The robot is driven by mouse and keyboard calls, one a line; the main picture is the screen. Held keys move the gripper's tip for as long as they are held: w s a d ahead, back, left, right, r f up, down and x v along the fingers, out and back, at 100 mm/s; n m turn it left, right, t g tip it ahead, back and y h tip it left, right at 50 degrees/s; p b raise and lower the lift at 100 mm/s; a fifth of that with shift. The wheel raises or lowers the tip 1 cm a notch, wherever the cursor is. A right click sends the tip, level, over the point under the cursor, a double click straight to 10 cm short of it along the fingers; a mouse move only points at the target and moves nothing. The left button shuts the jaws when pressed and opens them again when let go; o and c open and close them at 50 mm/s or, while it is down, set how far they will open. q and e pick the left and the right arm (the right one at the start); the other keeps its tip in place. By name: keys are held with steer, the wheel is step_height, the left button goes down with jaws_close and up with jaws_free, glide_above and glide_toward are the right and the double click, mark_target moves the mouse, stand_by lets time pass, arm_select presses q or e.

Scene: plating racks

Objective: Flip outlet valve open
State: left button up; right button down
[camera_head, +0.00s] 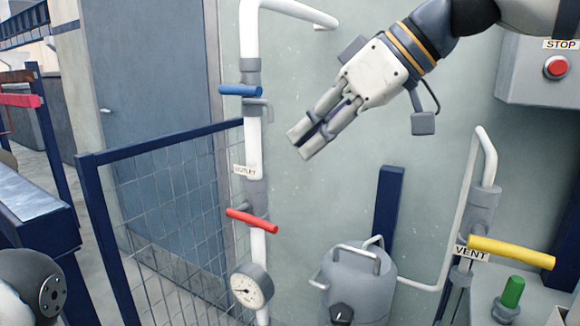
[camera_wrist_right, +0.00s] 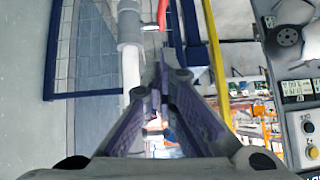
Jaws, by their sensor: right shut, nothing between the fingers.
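The outlet valve has a red lever handle (camera_head: 252,220) on a white vertical pipe, just below a small outlet label (camera_head: 244,171). The handle lies crosswise to the pipe, tilted slightly down to the right. My right gripper (camera_head: 305,146) is shut and empty, pointing down and left. It is above and to the right of the red handle, apart from it. In the right wrist view a red handle (camera_wrist_right: 162,14) shows at the top, beyond the fingertips, beside a grey valve body (camera_wrist_right: 130,28). My left gripper is not in view.
A blue handle (camera_head: 240,91) sits higher on the same pipe, and a gauge (camera_head: 250,286) below. A yellow vent handle (camera_head: 511,252), green knob (camera_head: 513,292) and stop button (camera_head: 556,67) are at right. A grey tank (camera_head: 358,282) stands lower centre. A blue-framed mesh fence (camera_head: 170,142) is left.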

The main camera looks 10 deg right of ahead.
glide_toward(251, 221)
steer(key=w+a+r, duration=0.1)
steer(key=w+a, duration=0.1)
steer(key=w, duration=0.1)
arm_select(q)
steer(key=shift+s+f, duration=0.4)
arm_select(e)
steer(key=shift+w+a+f, duration=0.1)
steer(key=shift+a+f, duration=0.2)
steer(key=shift+f, duration=0.65)
steer(key=shift+a+f, duration=0.25)
steer(key=shift+f, duration=0.7)
